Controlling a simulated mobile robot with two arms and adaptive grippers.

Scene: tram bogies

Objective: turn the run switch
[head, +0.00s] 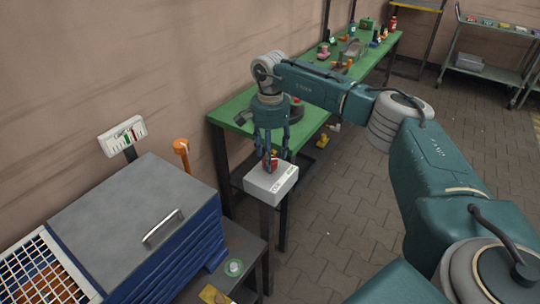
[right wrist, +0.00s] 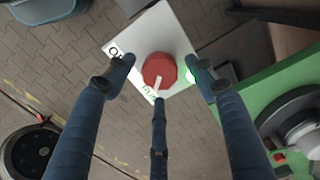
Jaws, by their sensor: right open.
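The run switch is a red round knob (right wrist: 158,70) with a white pointer, on top of a white box (head: 270,186) that stands on a dark post. My right gripper (head: 271,152) is open and points down over the box. Its three fingers (right wrist: 158,78) stand spread around the knob, with gaps visible at the left and right. Contact by the lower finger cannot be told. My left gripper is out of view.
A blue machine with a grey lid (head: 130,220) and a white grid stands at the left, beside a small tilted sign (head: 122,135). A green workbench (head: 228,112) with parts runs behind the switch.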

